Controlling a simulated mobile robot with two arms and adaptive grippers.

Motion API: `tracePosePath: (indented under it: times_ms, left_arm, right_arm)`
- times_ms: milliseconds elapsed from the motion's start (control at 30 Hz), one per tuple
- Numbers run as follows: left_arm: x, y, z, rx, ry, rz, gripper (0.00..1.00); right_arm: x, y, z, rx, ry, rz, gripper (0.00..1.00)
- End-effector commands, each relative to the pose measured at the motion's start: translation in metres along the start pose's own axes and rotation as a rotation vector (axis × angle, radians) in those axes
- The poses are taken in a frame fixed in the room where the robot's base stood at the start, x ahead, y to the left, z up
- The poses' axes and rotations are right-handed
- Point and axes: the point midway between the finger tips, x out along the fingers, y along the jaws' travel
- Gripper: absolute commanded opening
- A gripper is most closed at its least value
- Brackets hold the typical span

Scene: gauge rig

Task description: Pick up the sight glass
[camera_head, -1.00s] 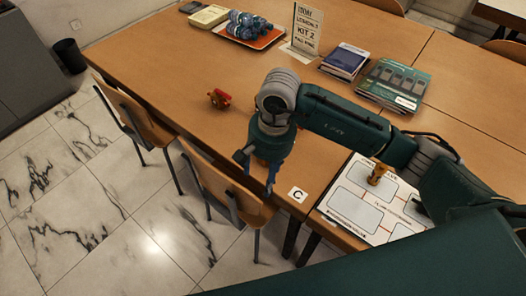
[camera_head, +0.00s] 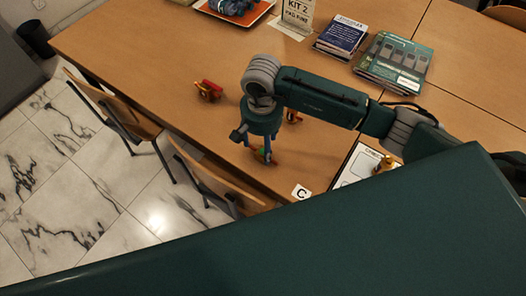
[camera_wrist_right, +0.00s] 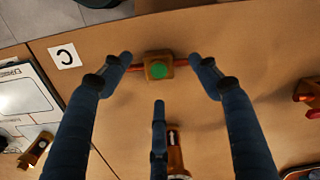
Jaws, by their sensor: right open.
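The sight glass, a small brass block with a round green window and red ends, lies on the wooden table near its front edge. It shows in the right wrist view (camera_wrist_right: 158,70) and, partly hidden by fingers, in the head view (camera_head: 261,156). My right gripper (camera_head: 256,147) is open above it, pointing down. In the right wrist view two blue fingers of the right gripper (camera_wrist_right: 160,62) stand on either side of the sight glass, with gaps, and a third finger is below it. Nothing is held. My left gripper is not in view.
A red and brass part (camera_head: 209,91) lies to the left, and another brass part (camera_head: 292,116) lies close behind my gripper. A card marked C (camera_head: 301,192) and a white sheet (camera_head: 360,165) with a brass part (camera_head: 385,164) are to the right. Chairs (camera_head: 215,175) line the front edge.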

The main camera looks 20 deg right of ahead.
Motion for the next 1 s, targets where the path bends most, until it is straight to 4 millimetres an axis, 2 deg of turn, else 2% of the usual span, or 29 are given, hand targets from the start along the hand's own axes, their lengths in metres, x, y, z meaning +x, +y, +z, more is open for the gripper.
tracePosePath:
  times_ms: [167, 300, 433, 600, 900, 1000]
  left_arm:
    - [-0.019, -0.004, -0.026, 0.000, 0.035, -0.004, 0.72]
    - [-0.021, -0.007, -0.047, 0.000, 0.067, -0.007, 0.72]
    - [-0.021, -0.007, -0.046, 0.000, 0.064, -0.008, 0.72]
    - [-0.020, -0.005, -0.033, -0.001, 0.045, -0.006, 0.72]
    - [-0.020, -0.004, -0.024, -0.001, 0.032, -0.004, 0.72]
    - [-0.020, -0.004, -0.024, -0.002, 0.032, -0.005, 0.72]
  right_arm:
    - [0.024, 0.004, 0.001, 0.003, -0.006, 0.005, 0.62]
    - [0.042, 0.003, 0.000, 0.002, -0.003, 0.002, 0.62]
    - [0.047, 0.003, -0.001, 0.000, 0.000, 0.001, 0.62]
    - [0.047, 0.003, -0.001, 0.000, 0.000, 0.001, 0.60]
    - [0.046, 0.003, -0.001, 0.000, 0.000, 0.001, 0.00]
    - [0.046, 0.003, -0.001, 0.000, 0.001, 0.000, 0.00]
